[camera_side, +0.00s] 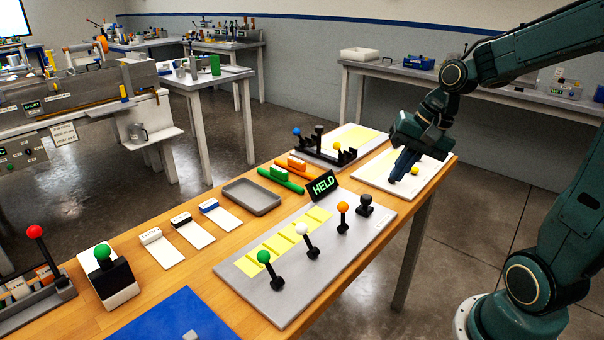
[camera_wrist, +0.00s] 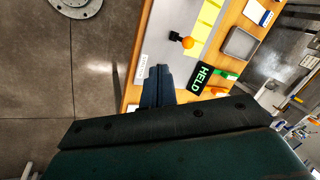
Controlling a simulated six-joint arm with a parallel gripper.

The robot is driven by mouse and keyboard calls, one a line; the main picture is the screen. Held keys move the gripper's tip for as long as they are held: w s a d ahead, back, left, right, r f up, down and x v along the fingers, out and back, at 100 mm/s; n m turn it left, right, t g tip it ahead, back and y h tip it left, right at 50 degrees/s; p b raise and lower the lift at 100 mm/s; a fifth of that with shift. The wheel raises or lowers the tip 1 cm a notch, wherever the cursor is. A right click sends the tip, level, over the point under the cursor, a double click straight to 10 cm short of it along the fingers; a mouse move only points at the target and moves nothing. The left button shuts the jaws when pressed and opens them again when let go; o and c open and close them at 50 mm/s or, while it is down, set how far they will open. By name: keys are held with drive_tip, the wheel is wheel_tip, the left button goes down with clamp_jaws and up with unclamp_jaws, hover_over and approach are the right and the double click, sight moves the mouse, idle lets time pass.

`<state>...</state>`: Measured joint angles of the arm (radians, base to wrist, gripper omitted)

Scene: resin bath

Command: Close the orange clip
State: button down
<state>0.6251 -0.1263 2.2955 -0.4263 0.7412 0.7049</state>
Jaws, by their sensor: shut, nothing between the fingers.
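The orange clip (camera_side: 296,163) lies on the wooden table beyond the HELD sign, beside a similar green clip (camera_side: 280,178). It has long orange bars with a pale part in the middle; whether it is open or closed is too small to tell. In the wrist view, part of the orange clip (camera_wrist: 218,91) shows just above my gripper body, and the rest is hidden. My gripper (camera_side: 397,180) is to the right of the clip, over a white board, apart from the clip. Its fingers (camera_wrist: 157,72) are shut and empty, pointing down.
The HELD sign (camera_side: 322,186) stands between the clips and a grey panel (camera_side: 350,235) with several ball-topped levers. A black rack (camera_side: 318,152) with upright posts stands behind the clips. A grey tray (camera_side: 251,197) lies left of them. A yellow ball (camera_side: 415,170) is near my fingers.

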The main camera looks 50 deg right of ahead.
sight(343, 213)
drive_tip(key=shift+w+d+f+m, duration=0.3)
drive_tip(key=shift+d+f+m, duration=0.2)
drive_tip(key=shift+d, duration=0.25)
drive_tip(key=x, duration=1)
drive_tip(key=shift+a, duration=0.2)
drive_tip(key=shift+w+a, duration=0.4)
drive_tip(key=shift+w, duration=0.35)
drive_tip(key=shift+w+a, duration=0.25)
drive_tip(key=shift+w, duration=0.25)
drive_tip(key=shift+w+a, duration=0.25)
drive_tip(key=shift+w, duration=0.25)
